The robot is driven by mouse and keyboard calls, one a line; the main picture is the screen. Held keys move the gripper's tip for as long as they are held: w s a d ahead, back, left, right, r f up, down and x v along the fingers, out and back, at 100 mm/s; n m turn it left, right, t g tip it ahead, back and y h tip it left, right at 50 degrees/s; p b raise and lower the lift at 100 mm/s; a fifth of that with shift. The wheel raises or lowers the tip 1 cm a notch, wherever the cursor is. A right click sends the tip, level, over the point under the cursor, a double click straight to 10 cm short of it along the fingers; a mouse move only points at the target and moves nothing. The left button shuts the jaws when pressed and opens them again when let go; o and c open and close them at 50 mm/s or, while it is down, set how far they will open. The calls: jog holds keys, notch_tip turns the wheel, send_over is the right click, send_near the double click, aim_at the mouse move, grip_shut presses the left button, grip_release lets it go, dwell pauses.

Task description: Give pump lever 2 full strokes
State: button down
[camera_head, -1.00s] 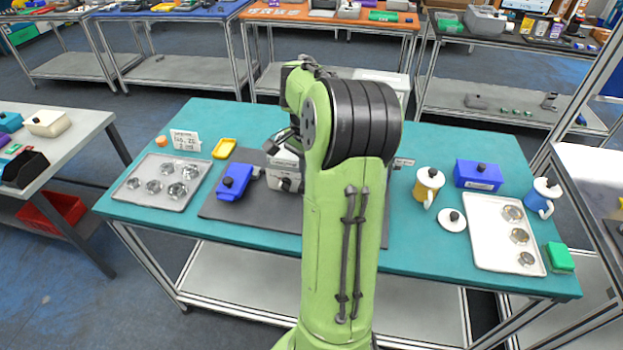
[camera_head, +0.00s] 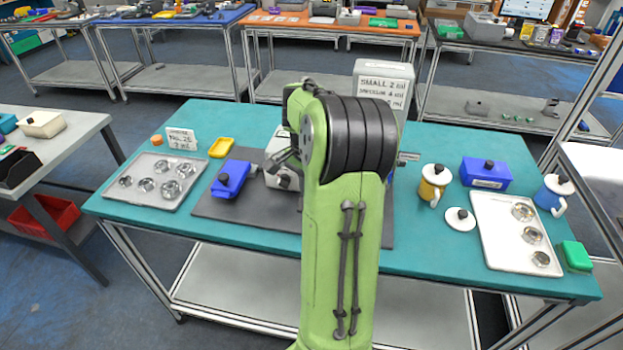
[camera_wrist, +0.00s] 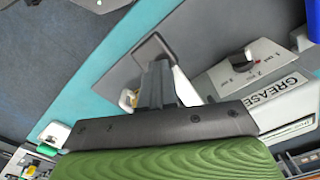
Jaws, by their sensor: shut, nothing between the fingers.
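The pump unit (camera_head: 279,177), a pale grey box with a dark knob, stands on the dark mat, largely hidden behind my arm. In the wrist view its pale housing (camera_wrist: 280,80) shows "GREASE" lettering and a selector knob (camera_wrist: 241,57) with ml marks. A grey bar (camera_head: 408,156) juts out right of my arm; I cannot tell whether it is the pump lever. My gripper (camera_wrist: 156,82) is shut and empty in the wrist view. A pale rod-like part (camera_wrist: 187,88) shows close beside its fingers; contact cannot be told.
A dose sign (camera_head: 384,88) reads small 2 ml, medium 4 ml. A yellow mug (camera_head: 433,185), blue box (camera_head: 487,173) and white tray (camera_head: 485,233) are right.

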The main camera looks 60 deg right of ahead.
jog(key=shift+r, duration=0.1)
notch_tip(320, 180, up, 8)
jog(key=p, duration=0.6)
jog(key=shift+p, duration=0.4)
notch_tip(320, 180, up, 4)
jog(key=p, duration=0.3)
jog(key=shift+d, duration=0.1)
